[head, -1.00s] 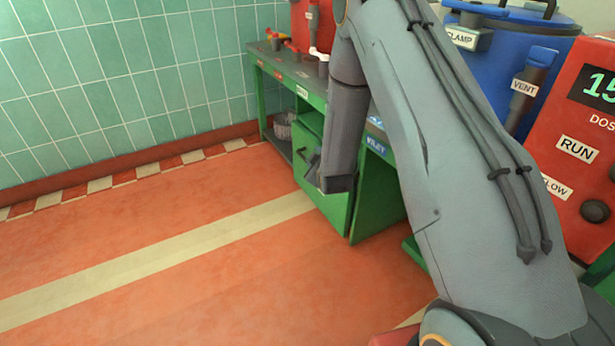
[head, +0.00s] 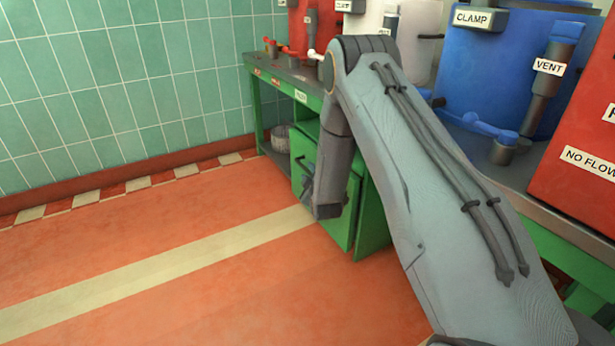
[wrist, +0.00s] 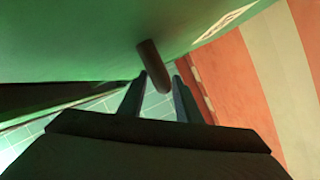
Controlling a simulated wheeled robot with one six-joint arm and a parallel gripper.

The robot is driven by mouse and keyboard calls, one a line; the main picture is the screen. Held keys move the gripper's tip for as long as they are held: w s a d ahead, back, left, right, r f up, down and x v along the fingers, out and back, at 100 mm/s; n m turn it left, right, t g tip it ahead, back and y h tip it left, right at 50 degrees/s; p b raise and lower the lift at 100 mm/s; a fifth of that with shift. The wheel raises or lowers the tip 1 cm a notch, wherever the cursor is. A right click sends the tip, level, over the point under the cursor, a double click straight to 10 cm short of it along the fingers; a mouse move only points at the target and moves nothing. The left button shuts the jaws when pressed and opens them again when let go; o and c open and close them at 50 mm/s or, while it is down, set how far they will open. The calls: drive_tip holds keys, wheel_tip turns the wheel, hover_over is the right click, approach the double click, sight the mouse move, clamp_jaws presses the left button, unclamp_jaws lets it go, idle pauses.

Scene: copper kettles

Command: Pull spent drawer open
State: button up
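A green drawer front (head: 340,228) stands under the bench in the head view, partly hidden by my arm. In the wrist view the green front (wrist: 80,35) fills the top, with a dark bar handle (wrist: 153,62) standing out from it. My gripper (wrist: 160,77) is open, its two fingers apart on either side of the handle's near end, with narrow gaps visible. In the head view my gripper (head: 308,188) is small and dark against the green front. A pale label (wrist: 236,17) on the front is too slanted to read.
The green bench (head: 258,110) runs along the wall with red, white and blue kettles (head: 500,70) above. A grey bucket (head: 281,138) sits on its lower shelf. A red panel (head: 585,140) is at right. The orange floor (head: 130,235) at left is clear.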

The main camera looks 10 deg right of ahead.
drive_tip(key=shift+w+f, duration=0.15)
drive_tip(key=shift+w, duration=0.45)
clamp_jaws()
